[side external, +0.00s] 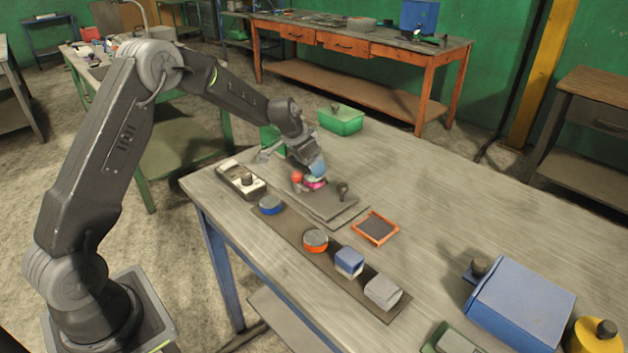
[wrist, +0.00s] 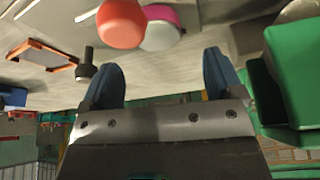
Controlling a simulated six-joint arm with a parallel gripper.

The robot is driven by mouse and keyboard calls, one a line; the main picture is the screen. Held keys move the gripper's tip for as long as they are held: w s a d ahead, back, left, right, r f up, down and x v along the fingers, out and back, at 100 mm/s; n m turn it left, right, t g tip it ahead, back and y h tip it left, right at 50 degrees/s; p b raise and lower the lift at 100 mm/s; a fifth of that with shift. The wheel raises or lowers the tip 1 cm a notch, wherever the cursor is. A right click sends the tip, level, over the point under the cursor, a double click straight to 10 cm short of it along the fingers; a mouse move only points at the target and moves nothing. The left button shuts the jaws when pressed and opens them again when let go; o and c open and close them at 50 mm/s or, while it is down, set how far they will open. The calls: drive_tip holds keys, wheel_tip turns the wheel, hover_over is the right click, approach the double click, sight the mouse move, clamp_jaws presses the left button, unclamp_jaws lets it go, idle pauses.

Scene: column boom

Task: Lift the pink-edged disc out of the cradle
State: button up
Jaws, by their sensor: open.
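The pink-edged disc (side external: 314,184) shows under my gripper in the side view, partly hidden by it. In the wrist view the disc (wrist: 163,32) has a pale grey face and a pink rim, at the top of the picture beyond the fingertips. A red rounded piece (wrist: 120,23) is close beside the disc and overlaps its edge in this view; it also shows in the side view (side external: 297,176). My gripper (wrist: 163,78) has its two blue fingers apart with nothing between them. I cannot make out the cradle's shape around the disc.
A black knob (side external: 342,189) stands on the grey plate (side external: 338,214) right of the disc. An orange-framed tray (side external: 375,228) lies farther right. A dark strip (side external: 287,230) in front carries several small pieces. A green bin (side external: 341,121) stands behind. The table's back right is clear.

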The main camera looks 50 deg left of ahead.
sight(314, 180)
drive_tip(key=x, duration=0.4)
drive_tip(key=shift+d+f, duration=0.1)
drive_tip(key=shift+f, duration=0.35)
drive_tip(key=shift+r, duration=0.1)
drive_tip(key=c, duration=1.3)
